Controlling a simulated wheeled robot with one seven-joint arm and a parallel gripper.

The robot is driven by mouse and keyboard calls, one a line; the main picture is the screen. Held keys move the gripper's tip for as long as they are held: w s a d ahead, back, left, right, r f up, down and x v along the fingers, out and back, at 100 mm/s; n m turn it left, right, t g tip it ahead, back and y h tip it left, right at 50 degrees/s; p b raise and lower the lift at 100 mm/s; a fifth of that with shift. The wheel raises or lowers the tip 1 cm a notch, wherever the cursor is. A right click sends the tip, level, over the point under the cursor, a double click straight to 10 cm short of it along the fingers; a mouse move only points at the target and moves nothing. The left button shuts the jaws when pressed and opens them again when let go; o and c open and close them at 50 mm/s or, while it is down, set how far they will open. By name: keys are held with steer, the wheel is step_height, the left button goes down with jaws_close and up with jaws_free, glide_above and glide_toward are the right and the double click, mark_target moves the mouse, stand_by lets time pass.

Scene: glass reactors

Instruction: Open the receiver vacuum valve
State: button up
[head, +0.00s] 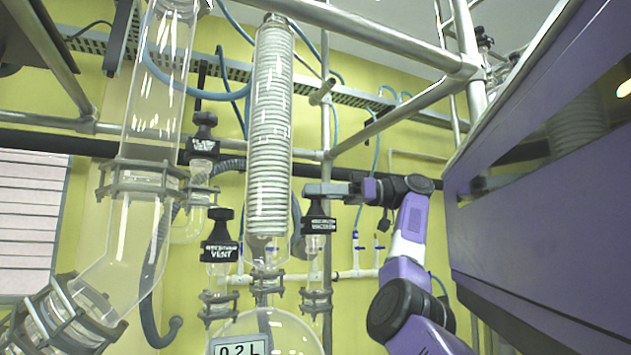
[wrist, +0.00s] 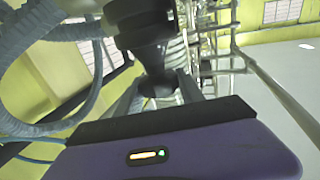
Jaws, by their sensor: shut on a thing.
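The receiver vacuum valve (head: 319,225) has a black knob and a black label with white lettering, above a clear glass stem in the middle of the head view. My gripper (head: 316,190) reaches it from the right, at the knob's top. In the wrist view a dark knob (wrist: 145,35) narrows downward between the two fingers of my gripper (wrist: 158,88), which is shut on it. The fingers hide part of the knob, and I cannot tell how far it is turned.
The receiver vent valve (head: 219,252) stands to the left, and another black-knobbed valve (head: 203,145) is behind it. A coiled glass condenser (head: 270,140) rises between the vent and vacuum valves. Metal frame bars (head: 400,45) cross above. Blue hoses (wrist: 75,30) hang close by.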

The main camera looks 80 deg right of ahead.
steer(key=shift+r+n+g+y+p, duration=0.2)
steer(key=shift+n+g+y+p, duration=0.7)
steer(key=shift+p, duration=1.55)
steer(key=shift+r+n+g+y+p, duration=0.25)
steer(key=shift+n+y+p, duration=0.35)
steer(key=shift+y+p, duration=1.3)
steer(key=shift+f+h+p, duration=0.1)
steer(key=shift+h+p, duration=0.4)
steer(key=shift+p, duration=0.7)
steer(key=shift+f+n+g+y+p, duration=0.3)
steer(key=shift+n+g+y+p, duration=0.35)
steer(key=shift+p, duration=1.15)
steer(key=o, duration=1.4)
steer(key=shift+a, duration=0.1)
steer(key=b, duration=0.3)
steer(key=shift+f+t+h, duration=0.3)
steer(key=shift+f+h, duration=0.05)
steer(key=m+t+h+b, duration=0.2)
steer(key=m+h+b, duration=0.1)
steer(key=b, duration=0.8)
steer(key=shift+h, duration=0.4)
